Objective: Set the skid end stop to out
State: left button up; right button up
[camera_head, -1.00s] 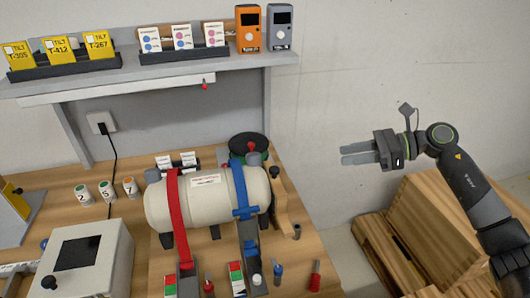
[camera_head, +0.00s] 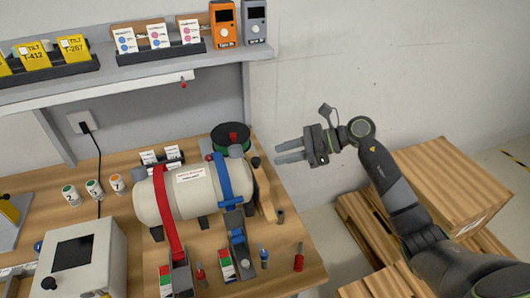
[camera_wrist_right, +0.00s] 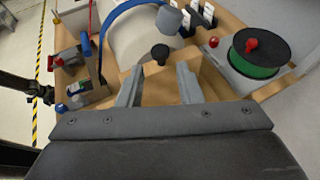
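The wooden end stop (camera_head: 263,190) stands at the right end of the skid, beside the cream tank (camera_head: 180,193), with a black knob (camera_head: 255,161) on top. In the right wrist view the stop (camera_wrist_right: 158,88) and its knob (camera_wrist_right: 160,53) show between and beyond my fingers. My right gripper (camera_head: 277,152) is open and empty, above and to the right of the stop in the head view, apart from it. My left gripper is outside the head view; a small dark arm part at the wrist view's left edge (camera_wrist_right: 40,92) seems mine, its fingers unclear.
A red strap (camera_head: 167,215) and a blue strap (camera_head: 226,180) cross the tank. A green-and-black reel (camera_head: 231,135) stands behind the stop. Red and blue handled pieces (camera_head: 298,258) stand at the front. Wooden crates (camera_head: 450,185) are on the floor at right.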

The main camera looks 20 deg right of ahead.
aim_at(259, 160)
jog(key=p+x, duration=0.1)
jog(key=x, duration=0.3)
jog(key=shift+r, duration=0.1)
jog(key=shift+p+x, duration=0.45)
jog(key=shift+x, duration=0.5)
grip_shut()
